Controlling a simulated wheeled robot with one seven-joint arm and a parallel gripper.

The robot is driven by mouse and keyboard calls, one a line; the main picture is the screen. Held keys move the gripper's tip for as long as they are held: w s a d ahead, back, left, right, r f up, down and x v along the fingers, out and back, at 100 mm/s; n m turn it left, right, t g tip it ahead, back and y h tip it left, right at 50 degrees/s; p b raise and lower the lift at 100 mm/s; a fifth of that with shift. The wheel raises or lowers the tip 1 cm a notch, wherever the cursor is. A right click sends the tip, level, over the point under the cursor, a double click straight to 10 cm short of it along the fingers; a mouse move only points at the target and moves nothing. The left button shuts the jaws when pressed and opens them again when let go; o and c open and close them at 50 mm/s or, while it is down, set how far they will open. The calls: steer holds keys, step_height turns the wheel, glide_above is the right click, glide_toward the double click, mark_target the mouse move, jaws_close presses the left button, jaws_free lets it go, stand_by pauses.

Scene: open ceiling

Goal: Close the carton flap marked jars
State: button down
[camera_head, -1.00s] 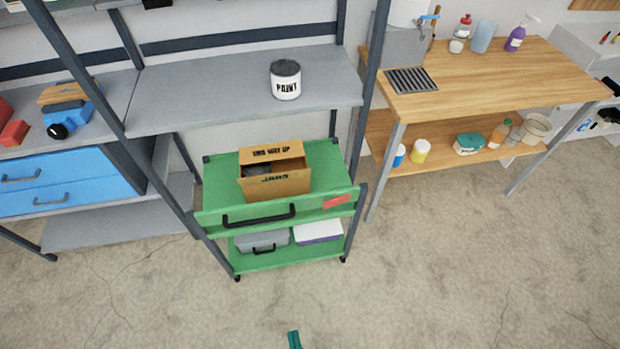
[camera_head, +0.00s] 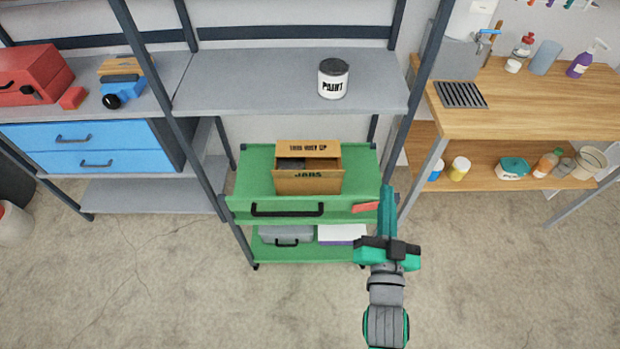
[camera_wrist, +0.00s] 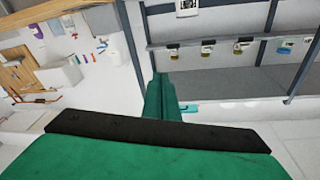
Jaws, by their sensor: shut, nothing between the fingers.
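An open cardboard carton (camera_head: 308,183) stands on the top tray of a green cart (camera_head: 255,178). Its front face carries the word JARS, printed upright. A flap marked THIS WAY UP (camera_head: 308,147) stands raised at the carton's back edge. Dark contents show inside, too small to make out. The JARS lettering sits just below the front rim; I cannot tell flap from wall there. My gripper (camera_head: 387,190) is shut and empty, pointing up the picture, to the right of the cart's front and apart from the carton. Its green fingers also show in the wrist view (camera_wrist: 160,95).
A grey shelf with a paint can (camera_head: 333,78) hangs over the cart's back. Shelf posts (camera_head: 212,165) rise beside the cart. A wooden bench (camera_head: 530,125) stands to the right. The cart has a black front handle (camera_head: 287,209). The floor in front is clear.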

steer(key=w+d+r+m+g+h, duration=0.1)
steer(key=w+d+r+m+h, duration=0.3)
steer(key=m, duration=0.4)
steer(key=w+d+r+m+h, duration=0.2)
steer(key=w+d+r+m, duration=0.25)
steer(key=r+m, duration=0.25)
steer(key=w+a+f+m+g+y, duration=0.1)
steer(key=a+f+m+g, duration=0.1)
steer(key=a+f+m, duration=0.35)
steer(key=w+a+f+m+g+y, duration=0.1)
steer(key=a+f+m+g+y, duration=0.1)
steer(key=f+m, duration=0.65)
steer(key=s+a+f+m+g+y, duration=0.25)
steer(key=a+f+y, duration=0.25)
steer(key=a+f, duration=1.1)
glide_toward(309, 172)
step_height(309, 172, down, 4)
steer(key=shift+t, duration=0.45)
steer(key=shift+w+d+r, duration=0.1)
steer(key=shift+w+r, duration=0.1)
steer(key=shift+w, duration=0.55)
steer(key=shift+w+d+r, duration=0.1)
steer(key=shift+w+r, duration=0.1)
steer(key=shift+w, duration=0.5)
steer(key=shift+w+r, duration=0.15)
steer(key=shift+w, duration=0.6)
